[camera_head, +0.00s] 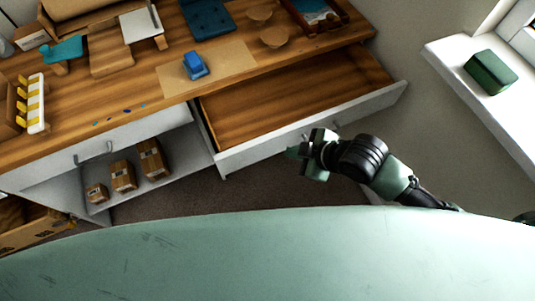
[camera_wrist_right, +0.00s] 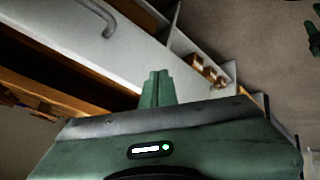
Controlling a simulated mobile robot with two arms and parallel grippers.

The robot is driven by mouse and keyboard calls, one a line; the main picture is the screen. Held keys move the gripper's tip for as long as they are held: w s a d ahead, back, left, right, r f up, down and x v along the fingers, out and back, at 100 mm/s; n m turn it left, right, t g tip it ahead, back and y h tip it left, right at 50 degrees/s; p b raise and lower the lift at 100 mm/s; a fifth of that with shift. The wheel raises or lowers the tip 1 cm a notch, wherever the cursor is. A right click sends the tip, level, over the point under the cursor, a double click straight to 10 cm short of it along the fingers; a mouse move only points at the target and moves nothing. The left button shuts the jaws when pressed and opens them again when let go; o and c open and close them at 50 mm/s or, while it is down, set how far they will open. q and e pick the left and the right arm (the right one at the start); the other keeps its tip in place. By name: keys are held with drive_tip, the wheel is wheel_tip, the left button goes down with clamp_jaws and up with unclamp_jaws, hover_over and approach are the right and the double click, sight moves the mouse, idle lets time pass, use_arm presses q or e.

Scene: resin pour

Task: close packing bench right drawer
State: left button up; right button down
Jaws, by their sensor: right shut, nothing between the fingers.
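The packing bench's right drawer (camera_head: 268,108) is pulled well out and its wooden inside looks empty. Its white front (camera_head: 375,103) faces my body. My right gripper (camera_head: 295,152) is shut and empty just outside the drawer front, near its middle. I cannot tell whether the fingertips touch the front. In the right wrist view my closed green fingers (camera_wrist_right: 156,88) point toward the white drawer front (camera_wrist_right: 135,45), with a curved grey handle (camera_wrist_right: 100,14) to their upper left. My left gripper is not in view.
The bench top (camera_head: 130,95) holds a blue tape dispenser (camera_head: 195,66), bowls and trays. Another drawer front (camera_head: 100,142) sits to the left, above a shelf with small cartons (camera_head: 152,157). A windowsill with a green box (camera_head: 490,72) is at right. Floor in front is clear.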

drive_tip(key=s+r+n+g, duration=0.2)
drive_tip(key=s+r+n, duration=0.15)
drive_tip(key=n, duration=0.25)
drive_tip(key=shift+y, duration=0.5)
drive_tip(key=x, duration=0.4)
drive_tip(key=w+x, duration=0.1)
drive_tip(key=x, duration=0.3)
drive_tip(key=w+x, duration=0.1)
drive_tip(key=x, duration=0.3)
drive_tip(key=shift+w+r+b, duration=0.15)
drive_tip(key=shift+r+b, duration=0.15)
drive_tip(key=shift+r, duration=0.1)
